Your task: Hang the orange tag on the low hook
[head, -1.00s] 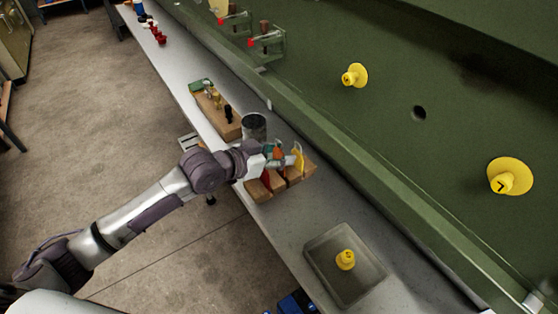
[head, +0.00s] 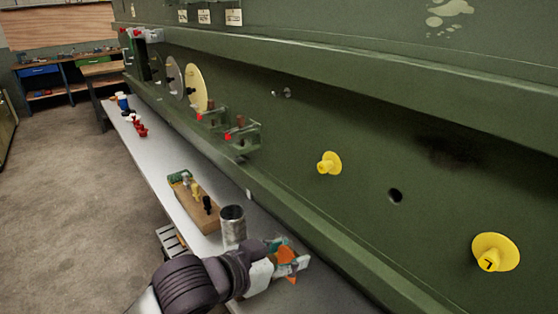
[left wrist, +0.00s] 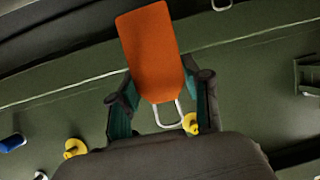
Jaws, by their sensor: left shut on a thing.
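My left gripper (head: 287,258) is low in the middle of the head view, over the grey bench by the green wall. It is shut on the orange tag (head: 288,252). In the left wrist view the orange tag (left wrist: 149,45) stands out between the teal fingers of my left gripper (left wrist: 163,112), with a pale wire loop at its lower end. I cannot tell which fitting is the low hook; a small metal fitting (head: 287,92) is on the wall. My right gripper is not in view.
A metal cup (head: 233,228) stands just behind my left gripper. A wooden block with coloured pegs (head: 198,208) is farther back on the bench (head: 160,178). Yellow knobs (head: 328,164) and (head: 495,252) and green brackets (head: 238,136) stick out from the green wall (head: 330,120).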

